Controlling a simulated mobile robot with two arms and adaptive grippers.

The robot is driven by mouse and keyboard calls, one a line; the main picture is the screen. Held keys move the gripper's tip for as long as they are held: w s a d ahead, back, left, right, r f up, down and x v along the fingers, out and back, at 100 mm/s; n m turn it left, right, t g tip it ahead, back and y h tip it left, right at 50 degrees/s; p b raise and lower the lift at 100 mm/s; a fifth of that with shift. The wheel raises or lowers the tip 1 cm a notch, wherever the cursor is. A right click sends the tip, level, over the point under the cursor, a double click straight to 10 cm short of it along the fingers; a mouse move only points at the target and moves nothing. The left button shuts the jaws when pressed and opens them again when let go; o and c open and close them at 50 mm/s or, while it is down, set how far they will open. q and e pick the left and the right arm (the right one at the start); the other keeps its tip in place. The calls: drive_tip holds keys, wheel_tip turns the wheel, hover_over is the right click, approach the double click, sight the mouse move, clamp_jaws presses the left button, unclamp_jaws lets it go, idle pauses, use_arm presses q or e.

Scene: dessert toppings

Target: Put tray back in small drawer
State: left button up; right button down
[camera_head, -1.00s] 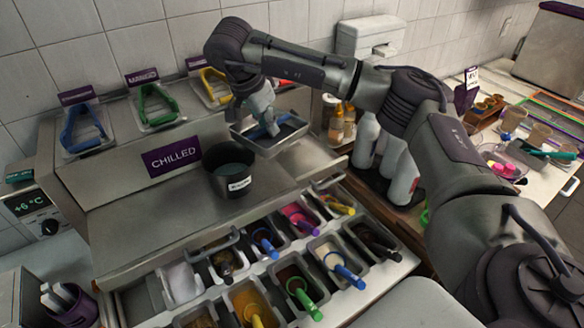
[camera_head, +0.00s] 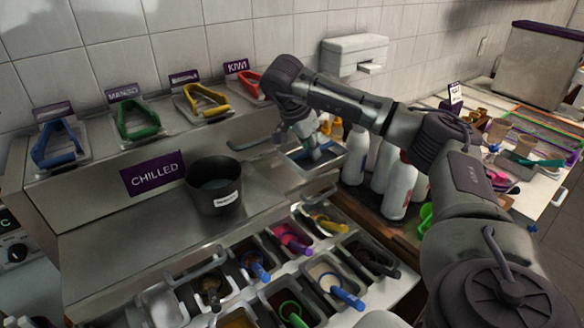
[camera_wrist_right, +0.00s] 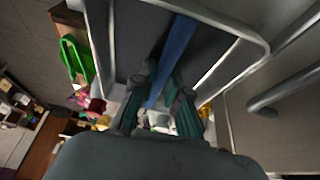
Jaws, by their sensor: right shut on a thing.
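The metal tray (camera_head: 299,154) is held at the right end of the steel counter, by the small drawer (camera_head: 318,178). In the right wrist view its dark inside and pale rim (camera_wrist_right: 258,40) fill the top, with a blue strip running down to my fingers. My right gripper (camera_head: 312,150) points down at the tray, its teal fingers (camera_wrist_right: 158,105) shut on it; the exact contact is hard to see. The tray is close to the drawer, but I cannot tell whether it touches. A drawer handle (camera_wrist_right: 285,92) shows to its right. My left gripper is out of view.
A dark cup (camera_head: 214,188) stands on the counter beside the CHILLED sign (camera_head: 152,174). Below, a large open drawer holds several topping pans with coloured handles. White bottles (camera_head: 397,188) stand close right of the small drawer. Coloured tongs (camera_head: 203,102) lie on the shelf behind.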

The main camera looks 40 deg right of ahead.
sight(293, 153)
drive_tip(key=w+f, duration=0.1)
drive_tip(key=w+a+p, duration=0.1)
drive_tip(key=w, duration=0.1)
drive_tip(key=w+f, duration=0.1)
drive_tip(key=shift+w+a+f, duration=0.3)
drive_tip(key=shift+w+f, duration=0.05)
wheel_tip(293, 153, down, 4)
drive_tip(key=shift+r+p, duration=0.1)
drive_tip(key=shift+p, duration=1.1)
drive_tip(key=shift+f, duration=0.2)
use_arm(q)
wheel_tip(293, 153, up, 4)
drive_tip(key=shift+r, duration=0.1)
use_arm(e)
drive_tip(key=c, duration=1.6)
unclamp_jaws()
drive_tip(key=shift+f, duration=0.15)
drive_tip(key=shift+c, duration=0.2)
drive_tip(key=o, duration=0.4)
drive_tip(key=shift+o, duration=0.2)
